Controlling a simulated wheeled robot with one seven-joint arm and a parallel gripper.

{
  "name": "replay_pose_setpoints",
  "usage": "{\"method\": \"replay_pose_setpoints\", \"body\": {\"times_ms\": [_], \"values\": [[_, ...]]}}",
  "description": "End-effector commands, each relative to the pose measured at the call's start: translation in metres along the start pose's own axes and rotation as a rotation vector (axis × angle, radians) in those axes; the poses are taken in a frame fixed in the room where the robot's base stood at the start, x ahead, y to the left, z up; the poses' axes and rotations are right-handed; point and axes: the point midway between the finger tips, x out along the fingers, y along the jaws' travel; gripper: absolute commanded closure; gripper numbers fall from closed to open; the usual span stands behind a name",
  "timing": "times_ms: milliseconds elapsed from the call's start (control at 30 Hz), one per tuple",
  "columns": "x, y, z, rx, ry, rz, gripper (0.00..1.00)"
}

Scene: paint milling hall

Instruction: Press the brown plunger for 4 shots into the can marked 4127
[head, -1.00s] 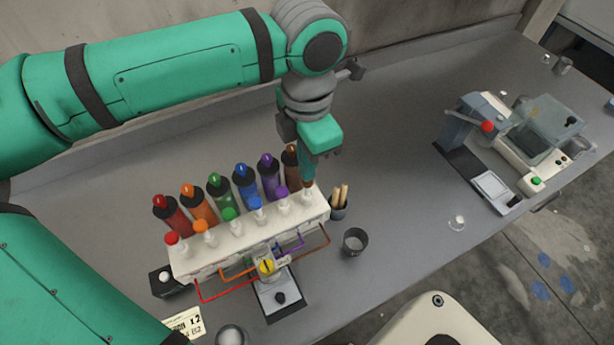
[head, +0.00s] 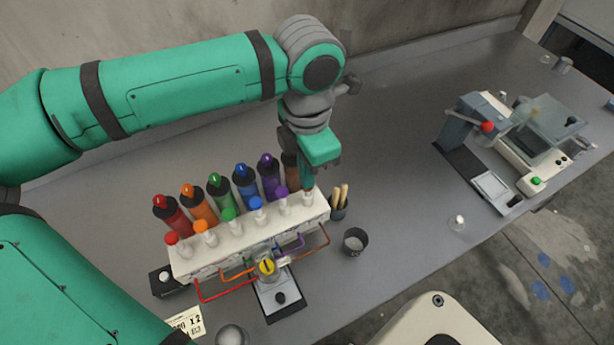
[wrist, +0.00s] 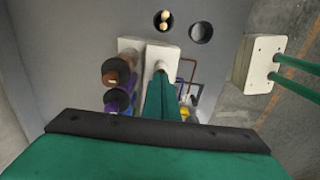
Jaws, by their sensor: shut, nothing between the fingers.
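A white dispenser (head: 240,232) carries a row of coloured bottles with a row of coloured plungers in front. The brown bottle (head: 290,172) stands at its right end, partly behind my gripper (head: 306,184). My gripper is shut and empty, pointing down at the right-end plunger; the brown cap is hidden by the fingertips. In the wrist view the fingers (wrist: 161,82) reach a white plunger part (wrist: 160,67); whether they touch is hard to tell. A small can (head: 266,269) with a yellow mark stands under the coloured nozzle pipes on a small scale (head: 279,299); its number is unreadable.
A cup of wooden sticks (head: 339,205) and a dark empty cup (head: 355,241) stand right of the dispenser. A card (head: 187,323) lies front left. Machines (head: 535,145) stand far right. The bench between is mostly clear.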

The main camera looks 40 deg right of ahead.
Motion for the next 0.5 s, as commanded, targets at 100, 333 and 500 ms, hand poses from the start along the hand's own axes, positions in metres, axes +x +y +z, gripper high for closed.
{"method": "replay_pose_setpoints", "body": {"times_ms": [100,333,500], "values": [[0.0046,-0.0005,0.0003,0.001,-0.001,-0.001,1.0],[0.0048,-0.0004,0.0003,0.001,-0.001,-0.001,1.0],[0.0011,-0.0002,0.0002,0.001,0.0,-0.001,1.0]]}}
